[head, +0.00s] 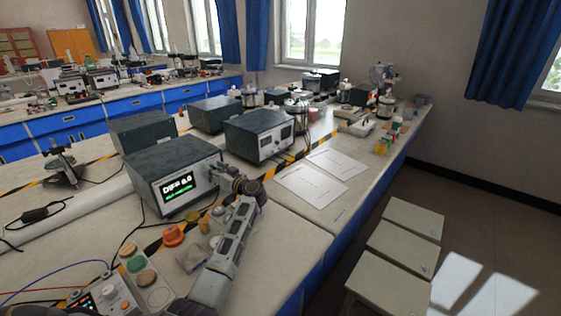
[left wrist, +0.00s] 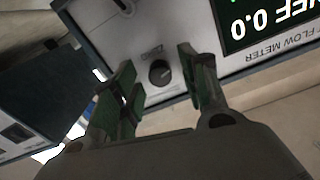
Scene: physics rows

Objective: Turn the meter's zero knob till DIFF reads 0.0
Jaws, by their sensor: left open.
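The flow meter (head: 165,170) is a dark box with a light front panel, standing on the bench in the head view. Its lit display (head: 178,187) reads DIFF 0.0, with a smaller green line below. In the left wrist view the display (left wrist: 262,22) appears upside down, partly cut off, also showing 0.0. The black round zero knob (left wrist: 159,72) is on the panel beside the display. My left gripper (head: 223,176) is at the panel's right side. In the left wrist view its open fingers (left wrist: 156,68) stand either side of the knob, with visible gaps. My right gripper is not in view.
Another instrument box (head: 262,135) stands right behind the meter. White papers (head: 312,187) lie on the bench to the right. An orange knob-like piece (head: 173,235) and a control box with cables (head: 110,292) are in front. Stools (head: 385,285) stand beyond the bench edge.

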